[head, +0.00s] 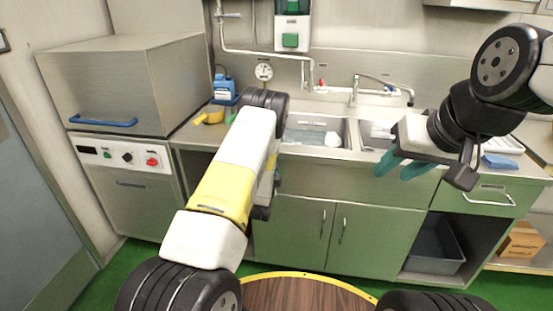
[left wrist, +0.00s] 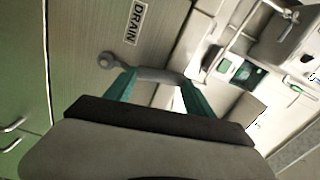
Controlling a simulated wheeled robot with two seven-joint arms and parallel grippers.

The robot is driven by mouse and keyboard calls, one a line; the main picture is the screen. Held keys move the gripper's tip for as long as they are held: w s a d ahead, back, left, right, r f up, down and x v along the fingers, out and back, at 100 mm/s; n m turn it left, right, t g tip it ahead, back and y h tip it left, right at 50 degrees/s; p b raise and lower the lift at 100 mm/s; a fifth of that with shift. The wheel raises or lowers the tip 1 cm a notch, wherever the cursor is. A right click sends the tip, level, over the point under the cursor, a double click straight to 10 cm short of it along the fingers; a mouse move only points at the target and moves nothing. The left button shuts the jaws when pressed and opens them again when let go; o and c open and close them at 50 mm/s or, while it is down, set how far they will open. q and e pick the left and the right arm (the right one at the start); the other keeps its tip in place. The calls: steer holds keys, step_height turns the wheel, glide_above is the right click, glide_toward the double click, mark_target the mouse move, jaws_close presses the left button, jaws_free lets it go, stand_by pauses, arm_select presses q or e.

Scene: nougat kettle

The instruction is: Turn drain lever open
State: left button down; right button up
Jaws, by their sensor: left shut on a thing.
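The drain lever (left wrist: 155,75) is a grey handle on a round pivot, beside a white DRAIN label (left wrist: 135,23) on a metal panel, in the left wrist view. My left gripper (left wrist: 158,82) is shut on the lever, with a teal finger on either side of it. In the head view my left arm hides the lever and that gripper. My right gripper (head: 400,166) hangs in the air in front of the right part of the sink counter. Its teal fingers are apart, with nothing seen between them.
A steel sink (head: 320,135) with a faucet (head: 380,82) stands behind my arms. A steel box machine (head: 125,85) is at the left. A yellow-handled item (head: 209,115) and a blue bottle (head: 223,88) stand on the counter. A round wooden table (head: 305,294) is below.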

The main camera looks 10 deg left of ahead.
arm_select(q)
steer(key=shift+d+m, duration=0.7)
steer(key=shift+m, duration=0.1)
steer(key=shift+c, duration=1.6)
jaws_free()
steer(key=shift+s, duration=0.1)
steer(key=s, duration=0.7)
steer(key=shift+s, duration=0.35)
steer(key=shift+a, duration=0.1)
